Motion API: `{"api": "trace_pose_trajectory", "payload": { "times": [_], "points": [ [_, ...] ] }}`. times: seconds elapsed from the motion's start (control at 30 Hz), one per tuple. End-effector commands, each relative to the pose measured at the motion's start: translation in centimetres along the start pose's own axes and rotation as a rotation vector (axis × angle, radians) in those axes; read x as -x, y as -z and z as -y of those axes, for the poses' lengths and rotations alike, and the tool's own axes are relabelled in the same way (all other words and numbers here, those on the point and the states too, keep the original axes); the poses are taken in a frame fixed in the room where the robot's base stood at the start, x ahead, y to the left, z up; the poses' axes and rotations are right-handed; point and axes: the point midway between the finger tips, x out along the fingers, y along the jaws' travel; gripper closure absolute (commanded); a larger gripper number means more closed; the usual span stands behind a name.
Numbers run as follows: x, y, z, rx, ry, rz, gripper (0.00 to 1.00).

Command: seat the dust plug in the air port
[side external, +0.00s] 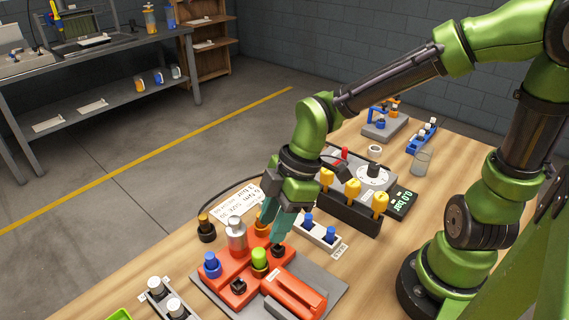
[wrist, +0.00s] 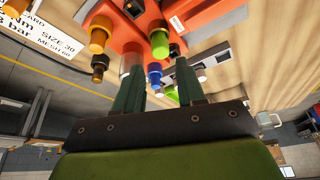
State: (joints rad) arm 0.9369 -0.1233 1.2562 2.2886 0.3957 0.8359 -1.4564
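The orange-red block (side external: 225,262) stands at the front of the table. It carries a blue cap (side external: 211,266), a silver cylinder (side external: 237,236), a green cap (side external: 259,260), an orange cap (side external: 262,224) and black fittings (side external: 238,287) (side external: 277,251). I cannot tell which cap is the dust plug or which fitting is the air port. My gripper (side external: 276,233) points down over the block's back right side. In the wrist view its teal fingers (wrist: 157,76) are apart, with no held thing visible between them. The blue cap (wrist: 154,76) and green cap (wrist: 159,44) show beyond.
A white holder with blue plugs (side external: 318,232) stands right of the gripper. Behind it is a black rack with yellow-topped pieces (side external: 352,190). A rack with white caps (side external: 166,298) is at front left. A dark cable runs behind the block.

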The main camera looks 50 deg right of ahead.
Motion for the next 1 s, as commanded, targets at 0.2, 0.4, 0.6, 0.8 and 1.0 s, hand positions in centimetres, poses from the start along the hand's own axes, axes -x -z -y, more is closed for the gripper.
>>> {"api": "trace_pose_trajectory", "payload": {
  "times": [0.2, 0.4, 0.6, 0.8, 1.0],
  "points": [
    [1.9, 0.5, 0.1, 0.010, -0.005, -0.021, 0.61],
    [3.5, 0.5, 0.1, 0.011, -0.004, -0.021, 0.61],
    [4.4, 0.0, 0.0, -0.035, -0.027, -0.009, 0.61],
    [7.5, -2.9, -0.7, -0.391, -0.205, 0.009, 0.61],
    [12.3, -6.4, -1.0, -0.897, -0.371, -0.161, 0.61]
  ]
}}
